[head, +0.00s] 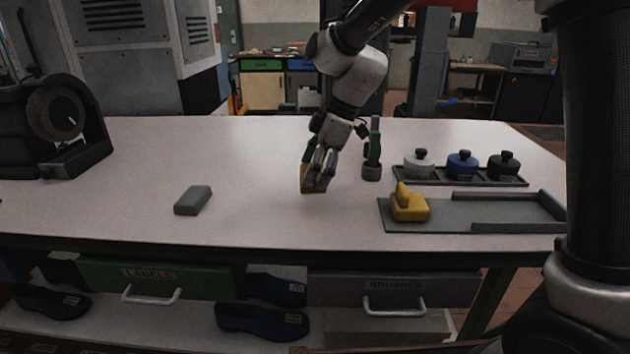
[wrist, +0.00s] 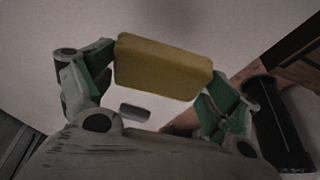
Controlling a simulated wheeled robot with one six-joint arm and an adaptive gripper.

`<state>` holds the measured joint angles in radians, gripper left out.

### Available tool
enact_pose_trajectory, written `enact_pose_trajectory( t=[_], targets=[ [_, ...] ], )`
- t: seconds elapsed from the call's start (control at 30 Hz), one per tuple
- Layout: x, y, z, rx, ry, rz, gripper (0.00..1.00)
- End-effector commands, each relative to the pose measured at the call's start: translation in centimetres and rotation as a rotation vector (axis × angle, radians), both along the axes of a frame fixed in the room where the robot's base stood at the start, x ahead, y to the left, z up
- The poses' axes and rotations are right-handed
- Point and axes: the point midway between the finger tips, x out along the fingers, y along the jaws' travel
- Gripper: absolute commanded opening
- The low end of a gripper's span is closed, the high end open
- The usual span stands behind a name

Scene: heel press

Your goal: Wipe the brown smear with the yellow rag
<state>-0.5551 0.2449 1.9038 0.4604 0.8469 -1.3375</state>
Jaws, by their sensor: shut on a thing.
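My gripper (head: 316,184) is shut on a plain yellow block-shaped piece, taken as the yellow rag (head: 304,181), just above or on the middle of the table; contact with the top is unclear. In the wrist view the rag (wrist: 165,67) spans the space between the green-backed fingers of my gripper (wrist: 152,82). A second yellow piece (head: 410,207), with a raised ridge, sits at the left end of the grey tray. No brown smear can be made out on the tabletop; it may be hidden behind the gripper.
A grey block (head: 193,200) lies left of my gripper. A green-handled tool in a dark holder (head: 372,172) stands close on the right. Three lidded pots stand in a dark rack (head: 460,178), behind the grey tray (head: 450,216). A black machine (head: 60,125) occupies the far left. The front middle is clear.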

Motion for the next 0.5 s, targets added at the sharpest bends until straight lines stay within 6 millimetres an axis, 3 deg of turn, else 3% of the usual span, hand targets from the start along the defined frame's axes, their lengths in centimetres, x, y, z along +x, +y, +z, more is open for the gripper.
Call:
enact_pose_trajectory(
  t=[0.2,0.5],
  targets=[
    [0.0,0.1,1.9,0.001,-0.002,-0.003,0.63],
    [-0.1,0.1,2.3,0.000,0.000,-0.004,0.63]
  ],
)
